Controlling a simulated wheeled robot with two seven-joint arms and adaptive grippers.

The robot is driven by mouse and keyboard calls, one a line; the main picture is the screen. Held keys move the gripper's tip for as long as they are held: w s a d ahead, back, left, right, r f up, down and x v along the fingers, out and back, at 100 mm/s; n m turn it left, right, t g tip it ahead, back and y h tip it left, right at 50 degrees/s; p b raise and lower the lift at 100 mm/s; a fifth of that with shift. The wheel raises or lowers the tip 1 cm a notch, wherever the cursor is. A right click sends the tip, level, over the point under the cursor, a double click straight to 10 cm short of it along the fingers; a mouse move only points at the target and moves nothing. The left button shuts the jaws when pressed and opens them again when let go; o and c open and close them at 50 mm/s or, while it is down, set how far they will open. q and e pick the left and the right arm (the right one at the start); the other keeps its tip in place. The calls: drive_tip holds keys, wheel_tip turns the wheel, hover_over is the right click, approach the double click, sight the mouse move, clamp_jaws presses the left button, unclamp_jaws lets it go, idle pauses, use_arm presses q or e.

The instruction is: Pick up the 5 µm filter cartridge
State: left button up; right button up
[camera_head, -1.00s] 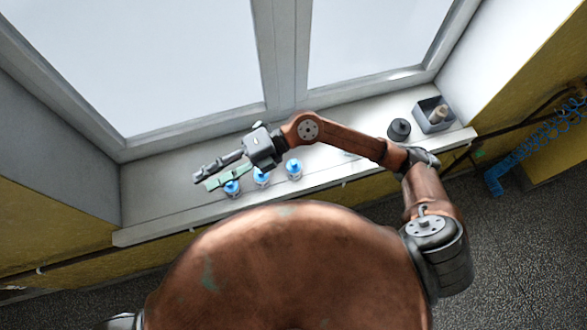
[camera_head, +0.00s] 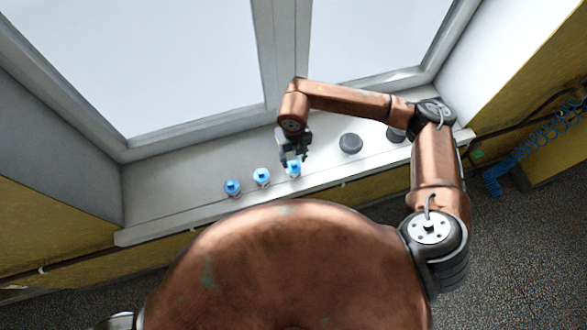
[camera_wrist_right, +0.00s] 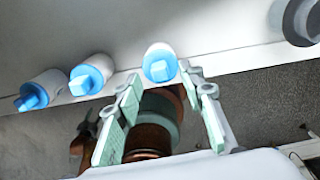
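Three white filter cartridges with blue caps stand in a row on the windowsill: left (camera_head: 232,187), middle (camera_head: 262,177) and right (camera_head: 294,170). I cannot read any micron marking, so I cannot tell which is the 5 µm one. My right gripper (camera_head: 292,161) is at the right cartridge and partly covers it in the head view. In the right wrist view the gripper (camera_wrist_right: 159,74) is open, its green-padded fingers apart, with the right cartridge (camera_wrist_right: 160,64) at the gap between the fingertips. The middle (camera_wrist_right: 90,75) and left (camera_wrist_right: 42,90) cartridges are outside the fingers. My left gripper is not in view.
A dark round object (camera_head: 350,143) stands on the sill (camera_head: 170,205) right of the cartridges, with another (camera_head: 396,134) farther right, partly behind my arm. The window rises behind. The sill's front edge is close to the cartridges. The sill's left end is clear.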

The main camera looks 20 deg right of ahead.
sight(294, 169)
drive_tip(key=shift+f, duration=1.3)
drive_tip(key=shift+c, duration=0.4)
clamp_jaws()
